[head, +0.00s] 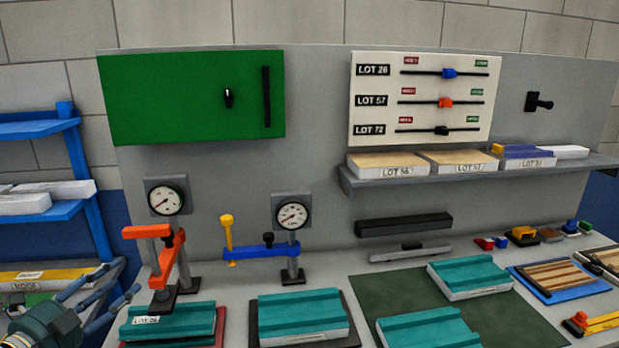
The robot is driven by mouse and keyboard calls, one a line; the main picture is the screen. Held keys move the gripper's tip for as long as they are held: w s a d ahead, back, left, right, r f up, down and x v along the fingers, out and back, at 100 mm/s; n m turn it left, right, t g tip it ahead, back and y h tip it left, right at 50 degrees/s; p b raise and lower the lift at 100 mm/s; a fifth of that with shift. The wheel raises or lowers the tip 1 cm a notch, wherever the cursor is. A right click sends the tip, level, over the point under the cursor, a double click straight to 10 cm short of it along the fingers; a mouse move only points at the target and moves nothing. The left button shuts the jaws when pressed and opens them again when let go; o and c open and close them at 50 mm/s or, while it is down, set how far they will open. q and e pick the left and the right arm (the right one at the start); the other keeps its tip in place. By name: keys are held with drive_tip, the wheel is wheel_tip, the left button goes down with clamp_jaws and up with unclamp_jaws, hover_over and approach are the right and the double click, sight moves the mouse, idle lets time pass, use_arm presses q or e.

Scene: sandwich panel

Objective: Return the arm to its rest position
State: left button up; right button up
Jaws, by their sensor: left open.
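My left gripper (108,290) shows at the lower left of the head view. Its dark fingers are spread open and hold nothing. It is in front of the bench's left end, left of the teal block labelled LOT (170,321). My right gripper is not in view.
An orange clamp (170,258) and a blue-armed post (262,250) stand on the bench beside gauges. Teal blocks (300,315) lie along the front. A blue shelf rack (90,190) stands at left. A wall shelf (480,168) holds labelled boxes. The green mat (400,292) has bare room.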

use_arm(q)
drive_tip(key=s+d+f+n+g+y, duration=0.1)
drive_tip(key=s+d+f+n+g, duration=0.45)
drive_tip(key=f, duration=0.65)
drive_tip(key=s+d+f+n+g, duration=0.25)
drive_tip(key=s+d+f, duration=0.55)
drive_tip(key=f, duration=0.5)
drive_tip(key=s+d+f+n+g+y, duration=0.1)
drive_tip(key=s+d+f+n+g, duration=0.15)
drive_tip(key=s+d+n, duration=0.4)
drive_tip(key=s+d+f+n+g, duration=0.1)
drive_tip(key=s+d+n+g, duration=0.2)
drive_tip(key=s, duration=0.6)
wheel_tip(320, 180, down, 29)
drive_tip(key=s+m+g+b, duration=0.1)
drive_tip(key=s+b, duration=0.1)
drive_tip(key=s, duration=0.1)
drive_tip(key=s+a+f+g, duration=0.1)
drive_tip(key=s+a+f, duration=0.1)
drive_tip(key=s+f, duration=1.4)
drive_tip(key=shift+s+a+f+b, duration=0.25)
drive_tip(key=shift+s+f+b, duration=0.05)
drive_tip(key=shift+f+b, duration=0.1)
